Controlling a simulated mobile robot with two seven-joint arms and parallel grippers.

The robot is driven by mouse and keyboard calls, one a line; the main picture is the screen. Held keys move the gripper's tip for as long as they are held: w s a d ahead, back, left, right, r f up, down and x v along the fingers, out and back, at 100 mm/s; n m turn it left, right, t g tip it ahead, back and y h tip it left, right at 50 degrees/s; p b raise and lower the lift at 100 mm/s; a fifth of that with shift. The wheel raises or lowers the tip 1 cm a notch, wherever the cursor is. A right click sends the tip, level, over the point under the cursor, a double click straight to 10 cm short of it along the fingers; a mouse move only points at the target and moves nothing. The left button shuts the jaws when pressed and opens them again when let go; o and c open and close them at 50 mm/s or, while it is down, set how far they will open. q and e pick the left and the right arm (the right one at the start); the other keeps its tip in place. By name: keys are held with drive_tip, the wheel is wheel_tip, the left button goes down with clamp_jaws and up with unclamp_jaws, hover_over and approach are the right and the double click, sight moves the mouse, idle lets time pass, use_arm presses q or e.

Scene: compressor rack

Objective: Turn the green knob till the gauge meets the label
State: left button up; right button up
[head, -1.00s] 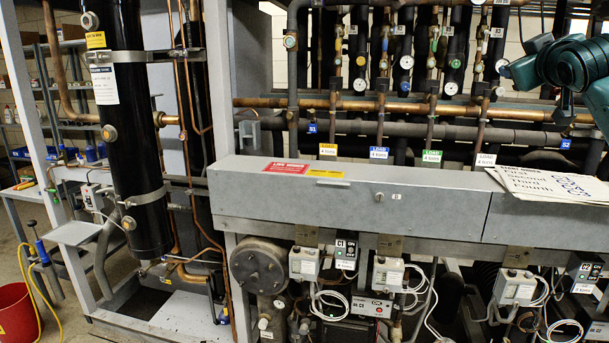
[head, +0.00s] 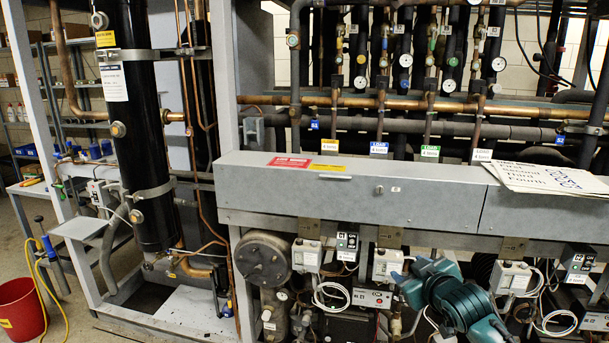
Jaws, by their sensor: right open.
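The small green knob (head: 432,43) sits high on one of the upright pipes at the back of the rack. A round white-faced gauge (head: 449,86) is just below and right of it; its needle is too small to read. A green-topped label (head: 430,152) reading LOAD hangs lower on the same line. My right gripper (head: 408,268), at the end of a teal arm, is low in front of the rack, below the grey trunking and well apart from the knob. It is open, and I see nothing in it. My left gripper is out of view.
The long grey trunking (head: 340,196) runs across the front, below the pipes, with printed sheets (head: 548,178) lying on its right part. Neighbouring lines carry yellow (head: 328,146), blue (head: 379,148) and white (head: 482,155) labels. Control boxes and loose cables hang below the trunking.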

drive_tip(key=s+a+f+m+g+y, duration=0.1)
drive_tip(key=s+a+f, duration=0.2)
drive_tip(key=s+f, duration=0.6)
drive_tip(key=s+a+f+g, duration=0.1)
drive_tip(key=s+a+f, duration=0.2)
drive_tip(key=s+f, duration=0.6)
drive_tip(key=s+a+f+m+g, duration=0.1)
drive_tip(key=s+f, duration=0.2)
drive_tip(key=s, duration=0.5)
drive_tip(key=s+f+m+g, duration=0.1)
drive_tip(key=s+f, duration=0.3)
drive_tip(key=s, duration=0.5)
drive_tip(key=shift+s+a+m, duration=0.15)
drive_tip(key=shift+a+m, duration=0.15)
drive_tip(key=shift+a, duration=0.05)
idle(1.7)
